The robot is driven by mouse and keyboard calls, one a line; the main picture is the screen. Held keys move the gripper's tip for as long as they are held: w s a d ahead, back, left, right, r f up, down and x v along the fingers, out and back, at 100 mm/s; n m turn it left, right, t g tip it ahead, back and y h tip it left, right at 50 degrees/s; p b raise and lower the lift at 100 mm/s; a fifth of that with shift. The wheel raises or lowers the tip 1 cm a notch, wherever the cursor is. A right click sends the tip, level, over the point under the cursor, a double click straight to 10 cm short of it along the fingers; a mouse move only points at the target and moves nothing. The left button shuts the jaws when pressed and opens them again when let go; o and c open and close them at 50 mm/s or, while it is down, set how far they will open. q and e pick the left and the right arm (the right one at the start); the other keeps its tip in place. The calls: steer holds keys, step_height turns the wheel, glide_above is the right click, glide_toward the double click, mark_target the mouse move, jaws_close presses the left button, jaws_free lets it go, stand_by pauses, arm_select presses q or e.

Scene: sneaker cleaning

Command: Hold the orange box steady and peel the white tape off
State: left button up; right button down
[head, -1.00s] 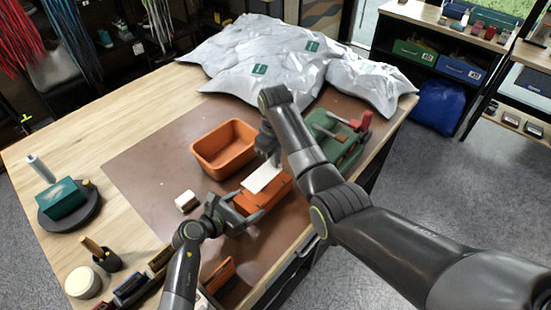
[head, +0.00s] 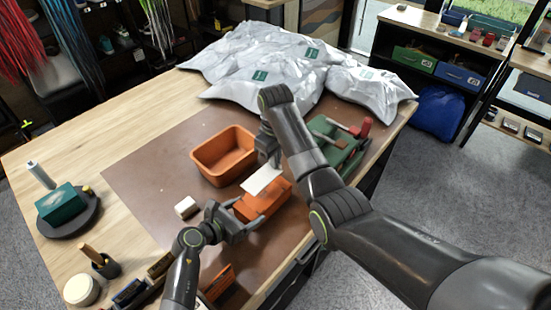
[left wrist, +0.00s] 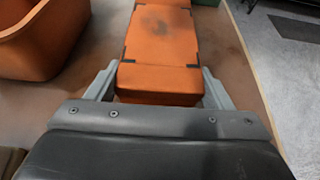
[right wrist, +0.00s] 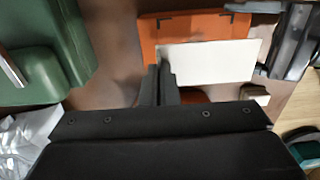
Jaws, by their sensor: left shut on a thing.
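The orange box (head: 268,203) lies on the brown mat. My left gripper (head: 243,222) is shut on its near end, with one finger along each side in the left wrist view (left wrist: 160,85). The box top there is bare, with a dark smudge. The white tape (head: 262,180) is a flat pale strip at the box's far end. It partly covers the box in the right wrist view (right wrist: 212,61) and sticks out past its right edge. My right gripper (head: 268,160) points down, its fingertips together on the tape's left end in the right wrist view (right wrist: 160,72).
An orange bin (head: 224,155) stands left of the box. A green case (head: 335,145) with red-handled parts lies on the right. A small white block (head: 186,207) is left of my left gripper. Silver bags (head: 270,65) cover the back of the table.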

steer(key=shift+r, duration=2)
arm_select(q)
steer(key=o, duration=1.2)
steer(key=shift+c, duration=0.2)
steer(key=v, duration=1.2)
steer(key=shift+f, duration=0.1)
